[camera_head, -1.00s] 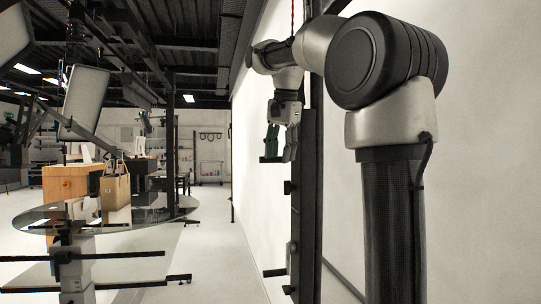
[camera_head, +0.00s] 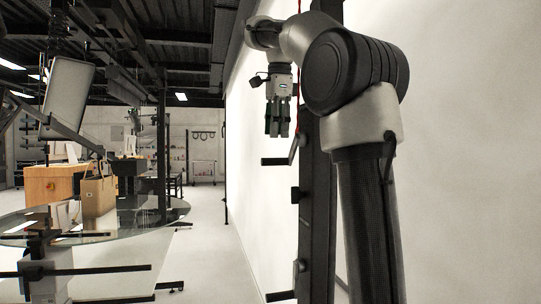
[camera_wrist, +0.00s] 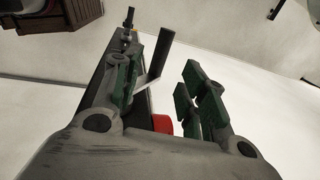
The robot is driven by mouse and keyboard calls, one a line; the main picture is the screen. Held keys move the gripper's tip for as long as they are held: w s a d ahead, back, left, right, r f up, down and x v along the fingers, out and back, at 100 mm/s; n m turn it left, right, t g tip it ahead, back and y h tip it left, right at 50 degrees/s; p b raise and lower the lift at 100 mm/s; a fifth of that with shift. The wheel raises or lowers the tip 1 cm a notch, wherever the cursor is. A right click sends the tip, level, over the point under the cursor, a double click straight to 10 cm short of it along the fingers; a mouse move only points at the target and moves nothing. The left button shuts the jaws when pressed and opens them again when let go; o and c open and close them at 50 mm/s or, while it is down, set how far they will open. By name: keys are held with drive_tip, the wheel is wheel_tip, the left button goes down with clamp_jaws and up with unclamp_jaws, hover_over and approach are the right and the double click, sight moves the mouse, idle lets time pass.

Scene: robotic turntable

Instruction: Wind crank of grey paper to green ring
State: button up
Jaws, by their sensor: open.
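My gripper (camera_head: 277,128) is open and empty, with its fingers pointing down, just left of a dark upright post (camera_head: 317,190) in the head view. In the wrist view its green-padded fingers (camera_wrist: 163,88) are spread apart. A black crank handle (camera_wrist: 160,53) on a pale arm shows between them, and a red part (camera_wrist: 162,124) lies low between the fingers; I cannot tell whether anything touches. In the head view, black crank handles stick out from the post below my gripper, one higher (camera_head: 275,161) and one low (camera_head: 280,296). I cannot make out a green ring or which crank belongs to grey paper.
A pale wall or backdrop (camera_head: 440,130) stands behind the post. A red cord (camera_head: 298,118) hangs beside the post. At left is a round glass turntable (camera_head: 130,225) with a tan bag (camera_head: 98,196) on it. The floor (camera_head: 212,250) between is clear.

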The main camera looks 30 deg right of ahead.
drive_tip(key=f, duration=0.2)
drive_tip(key=w+f, duration=0.1)
drive_tip(key=f, duration=0.2)
drive_tip(key=w+f, duration=0.1)
drive_tip(key=f, duration=0.1)
drive_tip(key=shift+d+f, duration=0.3)
clamp_jaws()
